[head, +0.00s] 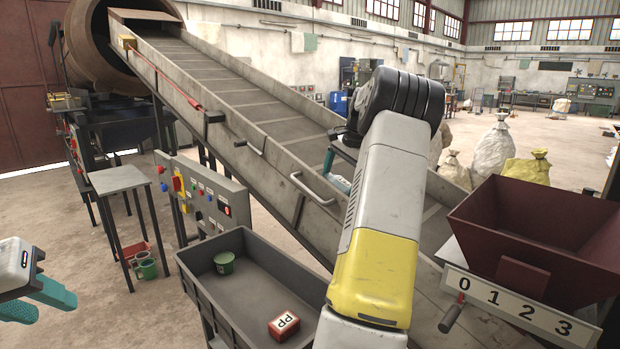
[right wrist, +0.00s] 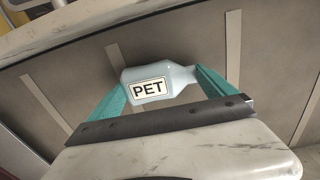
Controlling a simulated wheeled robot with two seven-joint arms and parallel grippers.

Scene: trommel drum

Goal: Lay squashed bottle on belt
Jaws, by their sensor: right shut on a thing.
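The squashed bottle (right wrist: 178,76) is pale blue with a PET label, held sideways between the teal fingers of my right gripper (right wrist: 160,84). In the head view a small pale part of the bottle (head: 341,184) shows beside my right arm, which hides most of that gripper. The grey belt (head: 235,93) slopes up to the left with cross slats. In the right wrist view the bottle is over the belt surface (right wrist: 75,83); I cannot tell whether it touches. My left gripper (head: 45,304) is open and empty at the lower left, away from the belt.
A maroon hopper (head: 535,235) is at right. The drum (head: 90,45) is at the belt's top.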

